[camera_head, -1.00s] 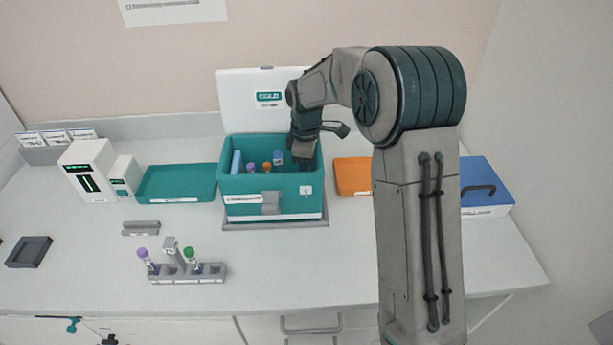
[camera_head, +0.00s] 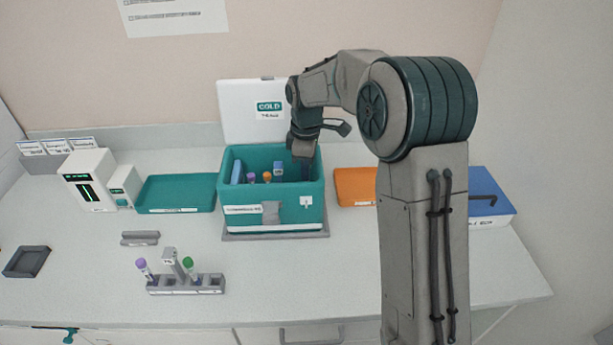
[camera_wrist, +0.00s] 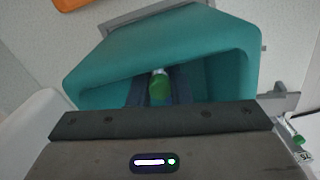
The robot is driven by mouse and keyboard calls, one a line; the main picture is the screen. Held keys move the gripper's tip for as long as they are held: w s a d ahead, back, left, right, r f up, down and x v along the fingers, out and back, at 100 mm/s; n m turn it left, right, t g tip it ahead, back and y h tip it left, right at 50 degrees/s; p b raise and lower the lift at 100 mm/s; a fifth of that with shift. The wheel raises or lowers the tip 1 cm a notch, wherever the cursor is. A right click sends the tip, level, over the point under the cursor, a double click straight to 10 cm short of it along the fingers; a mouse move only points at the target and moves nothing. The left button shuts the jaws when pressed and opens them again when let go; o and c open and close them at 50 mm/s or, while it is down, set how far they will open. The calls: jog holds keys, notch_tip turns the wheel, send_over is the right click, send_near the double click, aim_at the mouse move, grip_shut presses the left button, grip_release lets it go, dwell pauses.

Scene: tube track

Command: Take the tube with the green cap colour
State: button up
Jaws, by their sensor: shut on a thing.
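My gripper (camera_wrist: 160,92) is shut on a green-capped tube (camera_wrist: 159,86), seen cap-on between the fingers in the wrist view. The head view shows my gripper (camera_head: 303,172) at the right end of the open teal cold box (camera_head: 245,214), its fingertips down in it; the tube it holds is hidden there. The wrist view shows the box (camera_wrist: 225,60) around the fingers. Another green-capped tube (camera_head: 188,264) stands in the grey rack (camera_head: 208,285) at the front, left of the box.
Purple (camera_head: 251,177), orange (camera_head: 267,177) and blue-capped (camera_head: 278,168) tubes sit in the box. The rack also holds a purple-capped tube (camera_head: 143,266). A teal tray (camera_head: 178,194) lies left, an orange tray (camera_head: 355,187) right. The bench front right of the rack is clear.

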notch_tip(320, 180, up, 15)
jog(key=shift+b, duration=0.35)
